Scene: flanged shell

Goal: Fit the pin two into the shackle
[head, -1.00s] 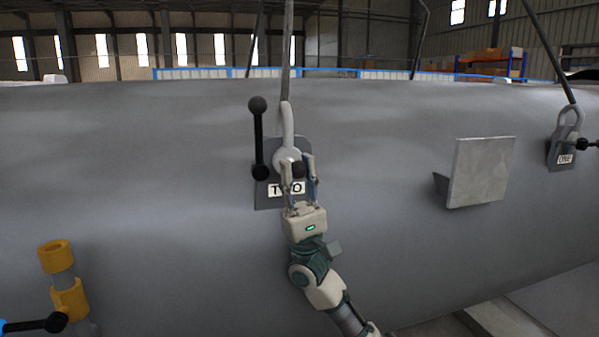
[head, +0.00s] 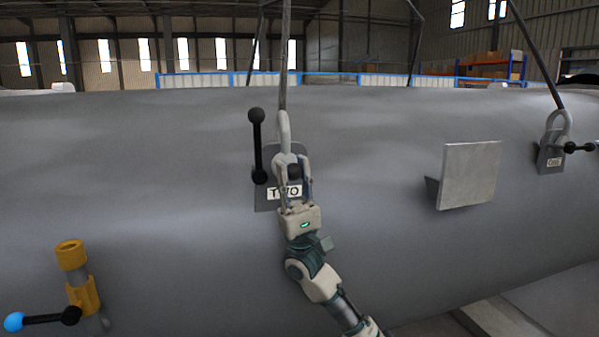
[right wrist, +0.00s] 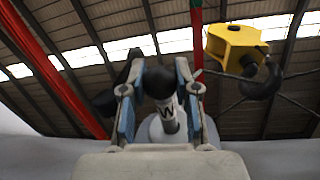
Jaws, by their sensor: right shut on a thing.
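The shackle (head: 283,127) is a pale loop hanging on a grey lug plate marked TWO (head: 264,196) on the big grey shell. My right gripper (head: 293,172) is in front of the plate, shut on a black ball knob that I take for the end of pin two. In the right wrist view, the knob of pin two (right wrist: 158,82) sits between the fingertips (right wrist: 160,85), with a pale shaft bearing a W behind it. The round grey part beyond is partly hidden. I cannot tell whether the shaft is inside the shackle's eye. My left gripper is not in view.
A black bar with ball ends (head: 257,145) stands upright just left of the shackle. A grey bracket plate (head: 470,175) juts out to the right. A yellow fitting (head: 72,256) with a blue-ended lever is at lower left.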

